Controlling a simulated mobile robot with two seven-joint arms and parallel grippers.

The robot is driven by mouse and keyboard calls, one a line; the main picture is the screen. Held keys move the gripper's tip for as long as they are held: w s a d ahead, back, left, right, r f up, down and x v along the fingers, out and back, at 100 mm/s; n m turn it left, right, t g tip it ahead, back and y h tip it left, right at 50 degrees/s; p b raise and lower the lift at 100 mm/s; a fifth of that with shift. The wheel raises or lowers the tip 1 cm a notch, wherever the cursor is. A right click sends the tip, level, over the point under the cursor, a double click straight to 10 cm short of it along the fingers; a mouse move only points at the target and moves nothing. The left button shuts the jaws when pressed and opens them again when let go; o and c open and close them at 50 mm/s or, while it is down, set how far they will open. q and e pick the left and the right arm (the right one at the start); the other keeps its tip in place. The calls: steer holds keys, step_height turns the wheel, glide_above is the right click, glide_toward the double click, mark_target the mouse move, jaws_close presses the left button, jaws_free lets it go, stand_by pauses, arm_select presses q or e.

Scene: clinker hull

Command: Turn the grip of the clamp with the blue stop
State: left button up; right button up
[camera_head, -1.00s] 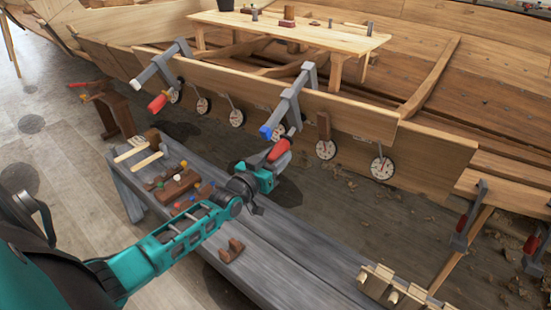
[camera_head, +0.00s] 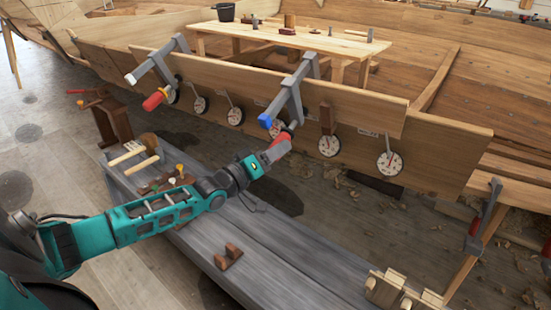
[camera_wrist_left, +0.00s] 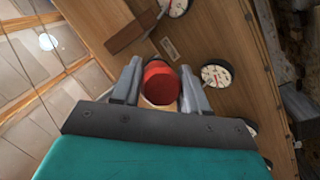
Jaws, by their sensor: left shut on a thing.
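The clamp with the blue stop (camera_head: 265,121) is a grey clamp (camera_head: 293,95) hooked over the top edge of the hull plank, right of the middle in the head view. Its red grip (camera_head: 284,136) hangs at the lower end, in front of the plank. My left gripper (camera_head: 277,147) is shut on this grip. In the left wrist view the round end of the red grip (camera_wrist_left: 161,83) sits between the two grey fingers. The far part of the grip and the screw are hidden there. My right gripper is not in view.
A similar clamp with a white stop (camera_head: 130,79) and red grip (camera_head: 154,101) is on the plank to the left. Several round dials, one a large dial (camera_head: 390,163), hang along the plank. A grey bench (camera_head: 255,270) with small tools stands below my left arm.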

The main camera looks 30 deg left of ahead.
arm_select(q)
steer(key=shift+r, duration=0.1)
stand_by(0.5)
steer(key=o, duration=1)
steer(key=p+v, duration=0.2)
steer(key=v, duration=1.1)
steer(key=shift+w+a, duration=0.1)
steer(key=shift+a, duration=0.05)
